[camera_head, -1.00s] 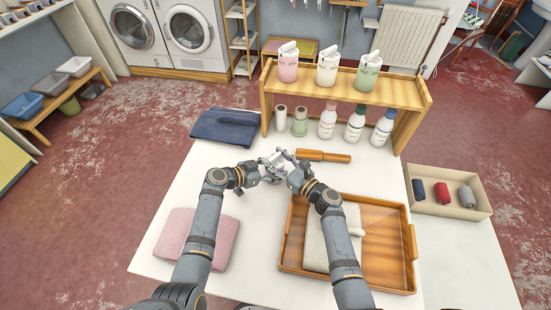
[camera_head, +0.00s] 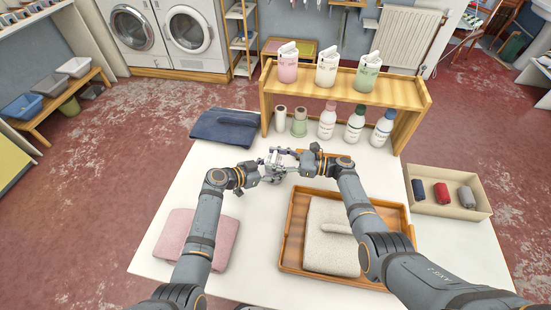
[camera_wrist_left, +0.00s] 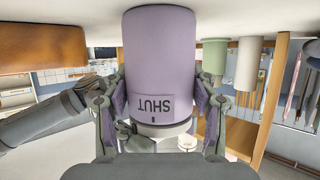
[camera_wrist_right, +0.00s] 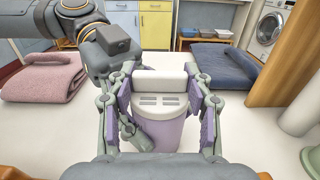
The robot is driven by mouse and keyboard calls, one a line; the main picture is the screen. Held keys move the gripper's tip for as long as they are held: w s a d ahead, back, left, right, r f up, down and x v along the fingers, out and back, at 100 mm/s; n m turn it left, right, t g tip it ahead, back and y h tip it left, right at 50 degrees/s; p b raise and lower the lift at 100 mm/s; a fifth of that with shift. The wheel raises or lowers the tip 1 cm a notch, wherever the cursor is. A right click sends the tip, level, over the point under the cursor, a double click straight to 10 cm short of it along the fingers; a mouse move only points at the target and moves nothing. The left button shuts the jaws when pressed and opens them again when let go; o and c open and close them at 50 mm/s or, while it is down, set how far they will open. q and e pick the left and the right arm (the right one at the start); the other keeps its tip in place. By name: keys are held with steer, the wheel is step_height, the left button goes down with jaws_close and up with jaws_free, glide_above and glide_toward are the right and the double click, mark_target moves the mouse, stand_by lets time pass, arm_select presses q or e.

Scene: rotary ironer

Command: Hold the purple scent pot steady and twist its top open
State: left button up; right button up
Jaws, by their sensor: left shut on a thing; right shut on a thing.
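The purple scent pot (camera_wrist_left: 160,60) stands on the white table and looks upside down in the left wrist view, its SHUT label and small dark mark beside the pale top. My left gripper (camera_wrist_left: 160,95) is shut on the purple body, one finger on each side. In the right wrist view the white slotted top (camera_wrist_right: 160,85) with its raised bar sits on the pot. My right gripper (camera_wrist_right: 164,98) is shut around the top from the other side. In the head view the left gripper (camera_head: 266,170) and right gripper (camera_head: 286,162) meet and largely hide the pot.
A wooden shelf (camera_head: 345,85) with several bottles and jars stands behind the grippers. A wooden tray (camera_head: 290,240) with a folded towel (camera_head: 330,245) lies in front right. A pink towel (camera_head: 220,240), blue cloth (camera_head: 225,127) and box of rolls (camera_head: 455,208) lie around.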

steer(key=shift+n+g, duration=0.4)
steer(key=shift+g, duration=0.2)
steer(key=o, duration=1.2)
steer(key=d, duration=0.4)
steer(key=s+d, duration=0.1)
steer(key=d, duration=0.7)
steer(key=shift+s, duration=0.35)
steer(key=shift+c, duration=0.3)
